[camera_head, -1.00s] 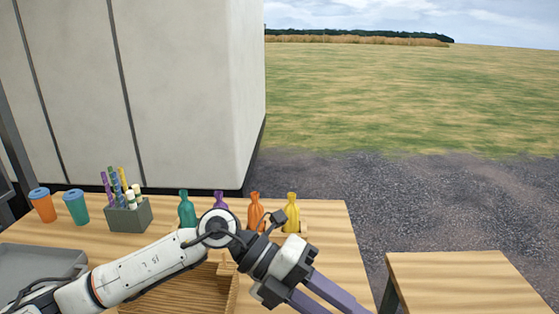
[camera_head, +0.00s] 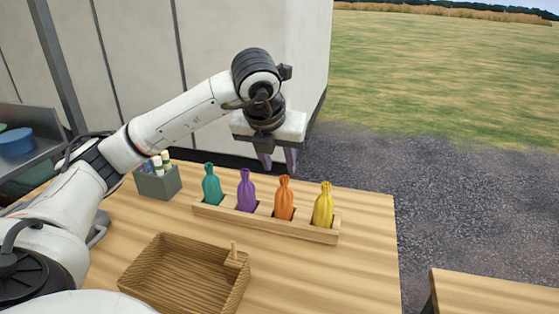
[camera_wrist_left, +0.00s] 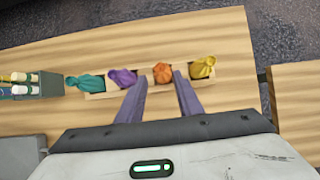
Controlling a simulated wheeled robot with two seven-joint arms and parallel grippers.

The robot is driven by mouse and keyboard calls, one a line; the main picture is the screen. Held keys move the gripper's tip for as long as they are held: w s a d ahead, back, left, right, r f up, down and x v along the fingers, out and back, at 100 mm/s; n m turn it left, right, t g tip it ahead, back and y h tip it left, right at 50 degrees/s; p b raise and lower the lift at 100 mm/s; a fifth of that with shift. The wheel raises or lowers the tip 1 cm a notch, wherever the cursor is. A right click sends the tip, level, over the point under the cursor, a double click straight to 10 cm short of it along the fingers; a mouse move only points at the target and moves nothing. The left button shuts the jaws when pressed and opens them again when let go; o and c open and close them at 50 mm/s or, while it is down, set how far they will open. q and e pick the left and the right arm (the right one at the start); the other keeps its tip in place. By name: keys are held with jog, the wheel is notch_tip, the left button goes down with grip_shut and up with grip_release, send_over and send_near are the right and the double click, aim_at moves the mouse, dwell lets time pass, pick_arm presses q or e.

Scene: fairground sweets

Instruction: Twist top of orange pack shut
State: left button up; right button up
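The orange pack (camera_head: 284,198) stands upright in a wooden rack (camera_head: 265,223), third from the left, with a gathered, narrow top. A teal pack (camera_head: 211,185), a purple pack (camera_head: 246,191) and a yellow pack (camera_head: 323,205) stand in the same rack. My left gripper (camera_head: 278,160) is above the rack, pointing down, its fingers apart and empty. In the left wrist view the orange pack (camera_wrist_left: 162,73) shows from above, just beyond and between the open fingertips (camera_wrist_left: 159,78). The fingers do not visibly touch it. My right gripper is not in view.
A woven basket (camera_head: 180,280) sits at the table's front. A grey holder (camera_head: 158,184) with several tubes stands left of the rack. The table (camera_head: 350,270) is clear right of the basket. A second wooden table (camera_head: 490,292) stands at the right, across a gap.

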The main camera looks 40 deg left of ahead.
aim_at(283, 178)
pick_arm(q)
jog(key=b+x, duration=0.2)
jog(key=x, duration=0.3)
jog(key=shift+f+b, duration=0.15)
jog(key=shift+b, duration=0.2)
jog(key=shift+w+a+f+b, duration=0.15)
jog(key=shift+w+f+b, duration=0.2)
jog(key=shift+f, duration=0.2)
jog(key=shift+c, duration=0.2)
jog(key=c, duration=0.6)
